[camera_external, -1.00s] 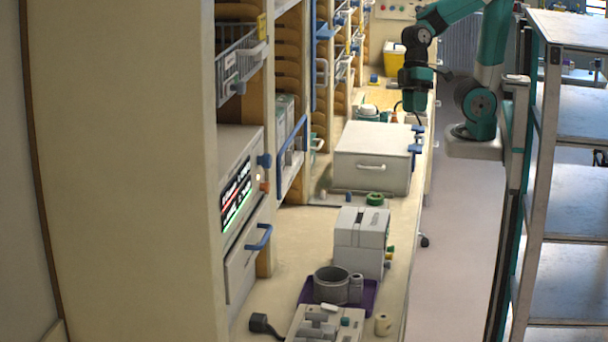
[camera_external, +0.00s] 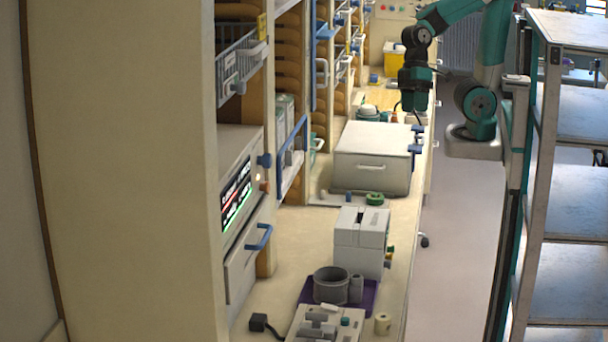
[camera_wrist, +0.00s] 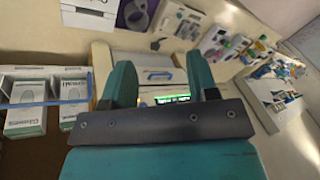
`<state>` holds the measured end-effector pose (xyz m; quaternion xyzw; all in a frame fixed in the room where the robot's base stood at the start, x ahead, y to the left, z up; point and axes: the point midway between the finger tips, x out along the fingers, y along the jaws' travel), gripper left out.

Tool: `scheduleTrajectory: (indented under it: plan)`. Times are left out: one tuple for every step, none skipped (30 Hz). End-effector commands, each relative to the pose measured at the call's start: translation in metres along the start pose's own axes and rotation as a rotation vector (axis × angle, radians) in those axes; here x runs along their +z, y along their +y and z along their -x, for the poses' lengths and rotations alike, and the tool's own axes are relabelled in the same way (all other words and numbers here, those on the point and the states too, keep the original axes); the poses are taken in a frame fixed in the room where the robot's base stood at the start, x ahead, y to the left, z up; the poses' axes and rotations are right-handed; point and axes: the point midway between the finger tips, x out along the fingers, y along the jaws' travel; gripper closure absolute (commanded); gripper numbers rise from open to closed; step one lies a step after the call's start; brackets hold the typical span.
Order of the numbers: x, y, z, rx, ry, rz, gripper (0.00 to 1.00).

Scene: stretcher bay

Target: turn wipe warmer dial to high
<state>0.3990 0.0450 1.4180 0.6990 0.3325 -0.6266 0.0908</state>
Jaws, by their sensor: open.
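My gripper (camera_external: 414,103) hangs over the counter in the external view, just behind and above a white box with a front handle (camera_external: 372,168). Blue knobs (camera_external: 416,141) show on the right side of this box; I cannot tell whether it is the wipe warmer or which knob is its dial. In the wrist view, the two teal fingers of my gripper (camera_wrist: 162,85) stand apart with nothing between them. Beyond them is a pale unit with a lit green display (camera_wrist: 172,99), partly hidden by the fingers. No dial setting is readable.
A grey two-part device (camera_external: 360,240) and a purple tray (camera_external: 369,298) with a grey cup stand nearer on the counter. A green ring (camera_external: 375,198) lies before the white box. Metal shelving (camera_external: 565,190) stands right. White cartons (camera_wrist: 30,105) show left in the wrist view.

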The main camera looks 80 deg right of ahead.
Motion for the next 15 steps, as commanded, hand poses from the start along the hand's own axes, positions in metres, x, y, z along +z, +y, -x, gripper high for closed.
scheduleTrajectory:
  plan:
    - [-0.004, 0.002, 0.0, 0.007, 0.001, 0.0, 0.35]
    - [-0.007, 0.005, 0.0, 0.017, 0.002, -0.001, 0.35]
    - [-0.015, 0.011, 0.0, 0.036, 0.003, -0.003, 0.35]
    - [-0.024, 0.017, -0.001, 0.056, 0.003, -0.006, 0.35]
    - [-0.034, 0.023, 0.0, 0.081, 0.005, -0.01, 0.35]
    - [-0.051, 0.033, 0.0, 0.12, 0.01, -0.018, 0.35]
    - [-0.066, 0.041, 0.001, 0.153, 0.016, -0.027, 0.35]
    - [-0.083, 0.05, 0.002, 0.188, 0.022, -0.038, 0.35]
    - [-0.105, 0.059, 0.003, 0.234, 0.032, -0.057, 0.35]
    - [-0.123, 0.066, 0.004, 0.268, 0.04, -0.075, 0.35]
    - [-0.14, 0.071, 0.006, 0.3, 0.051, -0.093, 0.35]
    - [-0.162, 0.076, 0.007, 0.339, 0.068, -0.12, 0.35]
    - [-0.178, 0.079, 0.008, 0.365, 0.08, -0.143, 0.35]
    - [-0.194, 0.081, 0.008, 0.388, 0.094, -0.167, 0.35]
    - [-0.214, 0.082, 0.008, 0.416, 0.114, -0.201, 0.35]
